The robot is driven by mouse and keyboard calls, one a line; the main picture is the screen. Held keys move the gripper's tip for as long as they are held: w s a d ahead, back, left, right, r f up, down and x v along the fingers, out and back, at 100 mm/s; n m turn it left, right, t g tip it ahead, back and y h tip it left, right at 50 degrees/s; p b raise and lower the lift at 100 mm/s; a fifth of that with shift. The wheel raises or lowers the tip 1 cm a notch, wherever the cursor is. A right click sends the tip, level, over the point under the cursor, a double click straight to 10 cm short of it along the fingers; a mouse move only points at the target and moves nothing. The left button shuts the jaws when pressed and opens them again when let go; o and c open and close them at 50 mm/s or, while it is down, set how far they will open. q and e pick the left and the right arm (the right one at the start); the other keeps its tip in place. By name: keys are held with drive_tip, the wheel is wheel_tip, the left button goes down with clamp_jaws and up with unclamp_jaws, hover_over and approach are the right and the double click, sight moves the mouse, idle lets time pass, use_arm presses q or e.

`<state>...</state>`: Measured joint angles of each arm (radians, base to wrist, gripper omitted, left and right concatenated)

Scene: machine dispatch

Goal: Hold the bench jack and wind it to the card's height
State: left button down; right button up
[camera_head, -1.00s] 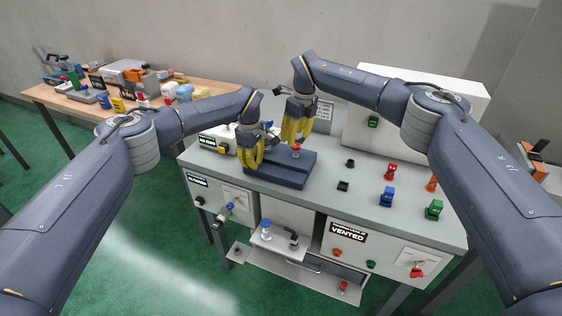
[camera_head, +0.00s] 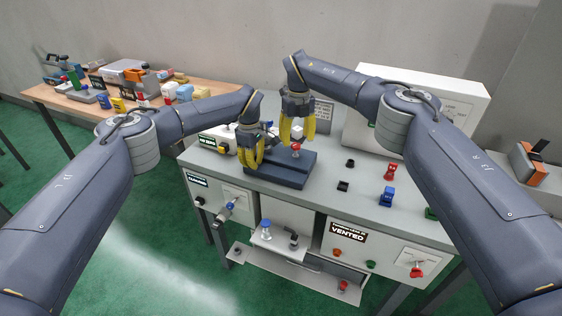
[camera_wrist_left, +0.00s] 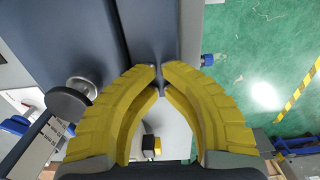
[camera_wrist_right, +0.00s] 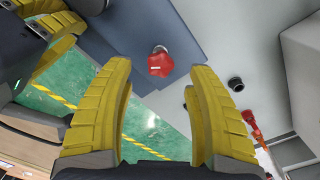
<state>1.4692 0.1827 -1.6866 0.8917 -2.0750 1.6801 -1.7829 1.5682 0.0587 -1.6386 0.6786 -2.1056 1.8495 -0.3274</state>
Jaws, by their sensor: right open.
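The bench jack (camera_head: 285,175) is a dark blue-grey slab on the bench, with a red knob (camera_head: 295,148) on top. My left gripper (camera_head: 250,167) is at the jack's left end. In the left wrist view its fingertips (camera_wrist_left: 159,68) nearly meet on a narrow blue-grey part of the jack. My right gripper (camera_head: 297,140) is open just above the knob. In the right wrist view the red lobed knob (camera_wrist_right: 160,62) shows between the spread fingers, apart from them. A printed card (camera_head: 323,112) stands behind, partly covered by my right arm.
Black sockets (camera_head: 343,186), a red block (camera_head: 390,171) and a blue block (camera_head: 387,197) stand right of the jack. A white cabinet (camera_head: 455,100) is at the back. A cluttered wooden table (camera_head: 50,95) is at left.

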sight(296, 145)
drive_tip(key=shift+f, duration=2.2)
clamp_jaws()
